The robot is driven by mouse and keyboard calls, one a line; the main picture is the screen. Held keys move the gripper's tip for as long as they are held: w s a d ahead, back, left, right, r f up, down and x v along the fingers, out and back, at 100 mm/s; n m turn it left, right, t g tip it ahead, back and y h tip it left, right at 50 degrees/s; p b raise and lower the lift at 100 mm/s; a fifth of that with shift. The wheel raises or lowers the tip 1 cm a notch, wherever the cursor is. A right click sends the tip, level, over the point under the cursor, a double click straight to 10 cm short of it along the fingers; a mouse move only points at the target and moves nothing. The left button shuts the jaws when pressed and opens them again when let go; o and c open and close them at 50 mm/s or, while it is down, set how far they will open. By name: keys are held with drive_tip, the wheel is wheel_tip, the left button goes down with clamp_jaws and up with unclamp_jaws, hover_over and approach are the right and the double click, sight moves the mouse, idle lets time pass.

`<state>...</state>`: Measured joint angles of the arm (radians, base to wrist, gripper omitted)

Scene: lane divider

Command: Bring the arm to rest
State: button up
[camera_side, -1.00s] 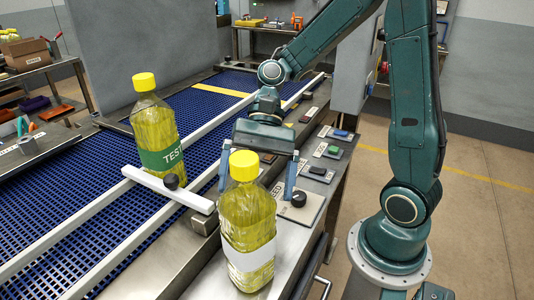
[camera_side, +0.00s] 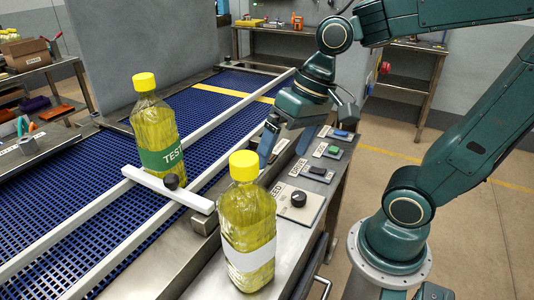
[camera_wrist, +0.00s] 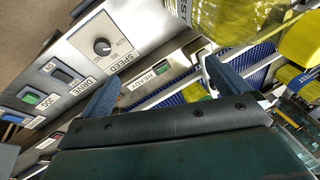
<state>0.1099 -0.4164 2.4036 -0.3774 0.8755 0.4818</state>
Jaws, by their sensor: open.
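My gripper (camera_side: 303,132) is open and empty, raised above the row of controls beside the conveyor in the side view. Its blue fingers also show spread apart in the wrist view (camera_wrist: 160,82), with nothing between them. Below it is a panel with a round black speed knob (camera_side: 298,199), which shows in the wrist view (camera_wrist: 102,47) too. A yellow-capped bottle with a blank white label (camera_side: 248,257) stands upright on the metal ledge, apart from my gripper.
A white divider bar with a black knob (camera_side: 171,182) crosses the blue conveyor (camera_side: 62,205) in front of the TEST bottle. White rails run along the belt. Drive and jog switches (camera_side: 316,173) sit behind the speed panel. Grey walls and benches stand behind; the floor at right is open.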

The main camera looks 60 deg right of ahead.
drive_tip(key=s+d+r+n+t+h, duration=0.2)
drive_tip(key=s+d+n, duration=0.1)
drive_tip(key=s+d, duration=0.1)
drive_tip(key=shift+s+d+r+t, duration=0.2)
drive_tip(key=shift+s+d+t, duration=0.05)
drive_tip(key=shift+s+t, duration=0.1)
